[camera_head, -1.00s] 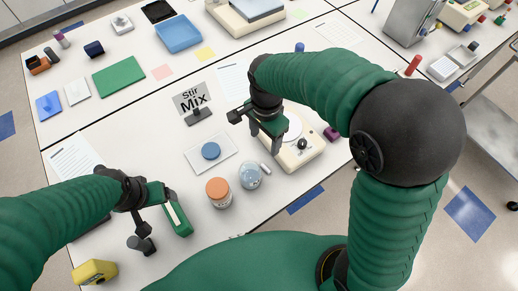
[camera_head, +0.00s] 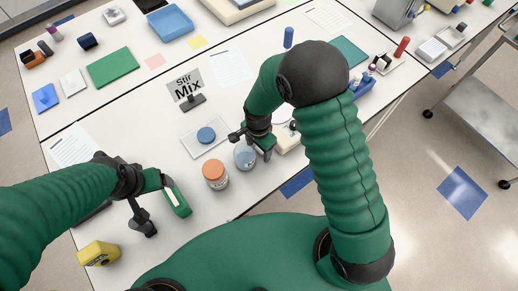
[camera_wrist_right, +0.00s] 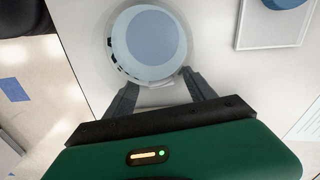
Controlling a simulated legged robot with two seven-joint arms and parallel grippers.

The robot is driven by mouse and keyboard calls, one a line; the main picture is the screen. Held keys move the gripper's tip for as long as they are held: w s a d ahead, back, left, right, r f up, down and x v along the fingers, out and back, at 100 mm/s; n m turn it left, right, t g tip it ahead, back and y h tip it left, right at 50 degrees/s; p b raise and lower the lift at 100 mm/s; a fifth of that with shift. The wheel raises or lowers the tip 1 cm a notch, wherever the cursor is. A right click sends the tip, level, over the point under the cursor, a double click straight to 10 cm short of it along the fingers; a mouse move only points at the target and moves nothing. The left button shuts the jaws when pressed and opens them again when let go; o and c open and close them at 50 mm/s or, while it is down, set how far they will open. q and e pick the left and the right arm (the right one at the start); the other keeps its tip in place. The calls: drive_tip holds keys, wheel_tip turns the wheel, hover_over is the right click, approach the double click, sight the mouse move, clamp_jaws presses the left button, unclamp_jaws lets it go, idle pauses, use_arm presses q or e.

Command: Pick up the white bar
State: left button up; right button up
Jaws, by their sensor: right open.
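The white bar (camera_wrist_right: 160,86) shows only as a pale sliver in the right wrist view, between my right fingers and beside the flask; in the head view my right gripper hides it. My right gripper (camera_head: 259,153) is open, low over the table at the right of the flask. In the right wrist view its fingers (camera_wrist_right: 160,84) point at the flask's near edge, one on each side of the sliver. I cannot tell whether they touch the bar. My left gripper (camera_head: 148,228) hangs over the table at the left; its finger gap is unclear.
The round flask (camera_head: 245,157) with bluish liquid is very close to my right fingers. A white tray with a blue disc (camera_head: 206,135) lies behind. The stirrer (camera_head: 287,138) is partly hidden by my right arm.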

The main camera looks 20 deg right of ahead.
sight(259, 150)
drive_tip(key=shift+w+d+f, duration=0.1)
drive_tip(key=shift+w, duration=0.1)
drive_tip(key=shift+c, duration=0.4)
use_arm(q)
drive_tip(key=shift+w+d, duration=0.15)
drive_tip(key=shift+w, duration=0.1)
use_arm(e)
drive_tip(key=shift+c, duration=1.3)
drive_tip(key=shift+s, duration=0.1)
drive_tip(key=c, duration=0.7)
use_arm(q)
drive_tip(key=shift+s, duration=0.1)
use_arm(e)
clamp_jaws()
drive_tip(key=shift+r, duration=0.45)
use_arm(q)
drive_tip(key=shift+f+b, duration=0.5)
use_arm(e)
wheel_tip(259, 150, up, 9)
drive_tip(key=shift+r, duration=0.15)
